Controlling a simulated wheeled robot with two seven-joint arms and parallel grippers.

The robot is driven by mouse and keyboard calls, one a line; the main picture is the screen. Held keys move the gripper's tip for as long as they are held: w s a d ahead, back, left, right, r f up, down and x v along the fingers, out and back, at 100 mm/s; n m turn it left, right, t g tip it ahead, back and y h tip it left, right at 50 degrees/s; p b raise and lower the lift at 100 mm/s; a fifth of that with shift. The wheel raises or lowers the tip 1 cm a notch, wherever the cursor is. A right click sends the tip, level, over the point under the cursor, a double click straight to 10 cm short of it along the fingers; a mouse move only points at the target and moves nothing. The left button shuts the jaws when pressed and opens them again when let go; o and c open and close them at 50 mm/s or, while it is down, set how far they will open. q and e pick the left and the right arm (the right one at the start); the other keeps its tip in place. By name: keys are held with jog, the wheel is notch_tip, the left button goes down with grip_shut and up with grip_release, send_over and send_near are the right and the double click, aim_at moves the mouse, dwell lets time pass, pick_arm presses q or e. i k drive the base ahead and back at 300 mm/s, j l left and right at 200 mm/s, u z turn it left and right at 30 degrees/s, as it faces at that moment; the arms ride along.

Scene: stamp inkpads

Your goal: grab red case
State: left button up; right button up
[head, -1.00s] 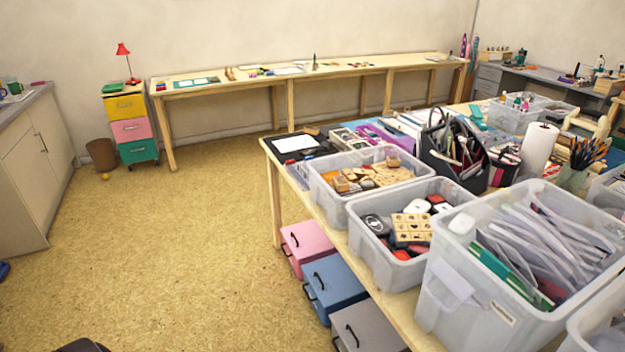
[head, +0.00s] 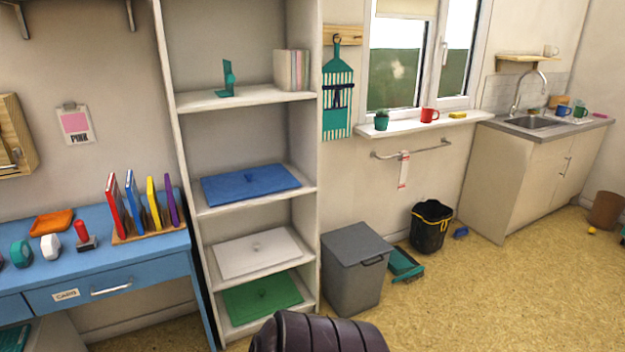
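No thing that I can clearly tell as a red case shows. A thin upright red folder or book (head: 116,207) stands at the left end of a row on the blue desk, beside blue, yellow and purple ones. I cannot tell whether it is the case. Neither gripper is in view.
The blue desk (head: 95,269) also holds a red-handled stamp (head: 81,232) and an orange tray (head: 51,222). A white shelf unit (head: 210,102) holds blue (head: 250,184), white (head: 255,252) and green (head: 262,298) flat pieces. A grey bin (head: 355,268) stands beside it. The floor (head: 490,295) at right is open.

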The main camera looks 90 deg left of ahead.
aim_at(112, 190)
jog(key=u, duration=2.55)
jog(key=i+u, duration=0.2)
jog(key=u, duration=0.25)
jog(key=i+l+u, duration=0.1)
jog(key=u, duration=0.3)
jog(key=i+l+u, duration=0.15)
jog(key=u, duration=0.3)
jog(key=i+l+u, duration=0.2)
jog(key=u, duration=0.2)
